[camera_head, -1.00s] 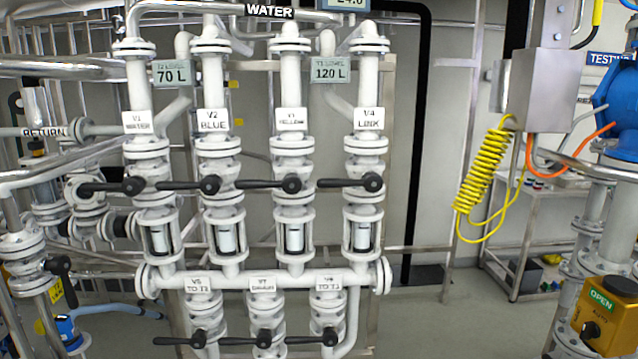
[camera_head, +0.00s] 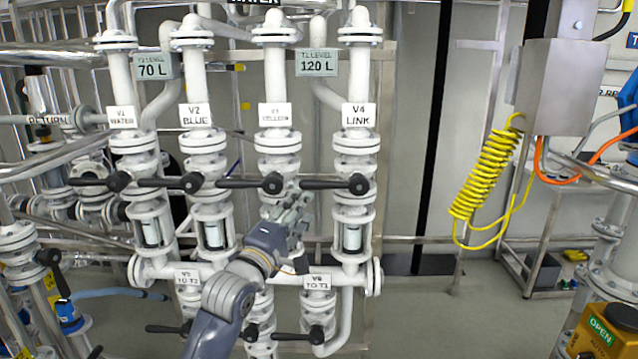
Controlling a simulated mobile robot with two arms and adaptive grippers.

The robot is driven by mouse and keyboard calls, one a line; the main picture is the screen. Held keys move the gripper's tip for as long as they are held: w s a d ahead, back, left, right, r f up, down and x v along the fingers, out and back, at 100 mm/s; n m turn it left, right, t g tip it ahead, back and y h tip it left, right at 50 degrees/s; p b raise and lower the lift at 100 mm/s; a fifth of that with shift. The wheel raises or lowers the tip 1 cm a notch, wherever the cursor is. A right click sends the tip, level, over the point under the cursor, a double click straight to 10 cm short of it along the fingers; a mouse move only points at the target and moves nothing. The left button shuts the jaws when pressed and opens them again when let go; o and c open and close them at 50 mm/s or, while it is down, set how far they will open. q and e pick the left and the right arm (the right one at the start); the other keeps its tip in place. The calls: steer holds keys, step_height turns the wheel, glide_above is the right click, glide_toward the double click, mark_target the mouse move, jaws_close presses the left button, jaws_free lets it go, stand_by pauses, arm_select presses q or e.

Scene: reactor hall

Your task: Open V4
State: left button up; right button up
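The V4 valve, labelled "V4 LINK" (camera_head: 358,116), is on the rightmost white pipe column. Its black lever handle (camera_head: 328,184) lies horizontal and points left from the hub. My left gripper (camera_head: 300,203) is in front of the pipes, just below and near the free end of the V4 lever. I cannot tell whether it touches the lever. Its fingers are small and seen from behind, so their opening is unclear. The gripper and arm hide the sight glass of the V3 column and the label between the lower outlets. My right gripper is out of view.
The levers of V1 (camera_head: 95,182), V2 (camera_head: 165,184) and V3 (camera_head: 245,183) sit in the same row, all pointing left. Lower valve levers (camera_head: 295,337) are beneath. A yellow coiled hose (camera_head: 485,170) hangs at right. The space right of V4 is clear.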

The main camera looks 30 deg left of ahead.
mark_target(317, 187)
arm_select(q)
steer(key=x, duration=0.2)
steer(key=p+x, duration=0.1)
steer(key=shift+w+a+r+p, duration=0.1)
steer(key=shift+w+r+p, duration=0.2)
steer(key=p+x, duration=0.2)
steer(key=x, duration=0.3)
steer(key=shift+f, duration=0.1)
steer(key=shift+w, duration=0.7)
steer(key=shift+w+a, duration=0.1)
steer(key=shift+w, duration=0.15)
jaws_close()
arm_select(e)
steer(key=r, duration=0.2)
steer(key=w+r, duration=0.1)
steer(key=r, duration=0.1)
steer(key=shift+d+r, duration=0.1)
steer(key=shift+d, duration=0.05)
